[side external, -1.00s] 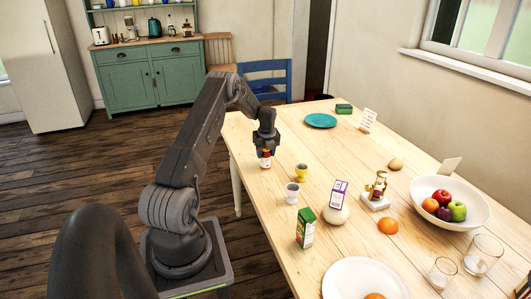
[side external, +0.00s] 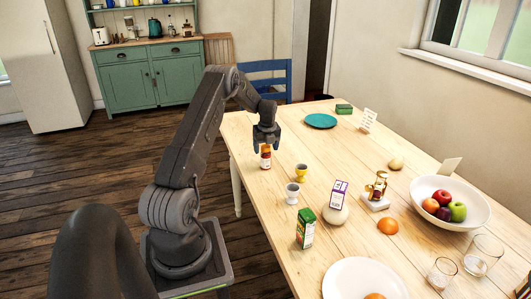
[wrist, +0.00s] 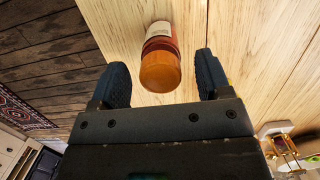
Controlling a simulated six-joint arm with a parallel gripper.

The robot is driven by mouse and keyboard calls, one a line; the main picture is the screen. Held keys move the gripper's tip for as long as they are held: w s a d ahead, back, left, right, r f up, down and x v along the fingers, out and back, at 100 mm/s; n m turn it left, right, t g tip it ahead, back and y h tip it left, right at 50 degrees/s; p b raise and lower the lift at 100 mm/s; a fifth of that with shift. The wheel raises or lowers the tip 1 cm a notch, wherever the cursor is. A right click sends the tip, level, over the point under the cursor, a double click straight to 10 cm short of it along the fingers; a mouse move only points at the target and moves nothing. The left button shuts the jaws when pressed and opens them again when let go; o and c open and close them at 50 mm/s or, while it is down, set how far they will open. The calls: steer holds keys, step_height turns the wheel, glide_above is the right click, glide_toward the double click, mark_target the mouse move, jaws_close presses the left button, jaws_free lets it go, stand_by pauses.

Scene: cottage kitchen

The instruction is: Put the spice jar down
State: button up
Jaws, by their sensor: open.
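The spice jar (side external: 265,157) stands upright on the wooden table (side external: 250,190), close to its left edge. It has an orange-brown lid and a pale label. In the wrist view the jar (wrist: 160,62) lies ahead of and between the two fingers, with bare space on both sides. My gripper (side external: 267,147) is open and sits just above the jar, pointing down. In the wrist view its fingers (wrist: 163,78) are spread apart and do not touch the jar.
A yellow egg cup (side external: 301,172) and a white egg cup (side external: 292,193) stand near the jar. A teal plate (side external: 320,121) lies behind.

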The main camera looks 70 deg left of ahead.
steer(key=r, duration=0.3)
steer(key=d+r, duration=0.1)
steer(key=r, duration=0.4)
steer(key=shift+d+r, duration=0.15)
steer(key=shift+r, duration=0.25)
steer(key=w+d+r+n+t, duration=0.1)
steer(key=d+r+n, duration=0.2)
steer(key=d+r, duration=0.45)
steer(key=w+d+r+n+t, duration=0.15)
steer(key=d+r, duration=0.25)
steer(key=d, duration=0.7)
steer(key=d+r+n, duration=0.4)
steer(key=d+r, duration=0.1)
steer(key=d, duration=0.4)
steer(key=s+d+n+t+h, duration=0.1)
steer(key=s+d+n+t, duration=0.2)
steer(key=s+d+n, duration=0.6)
steer(key=s+d, duration=0.8)
steer(key=d, duration=0.4)
steer(key=shift+r+h, duration=0.3)
steer(key=shift+h, duration=0.1)
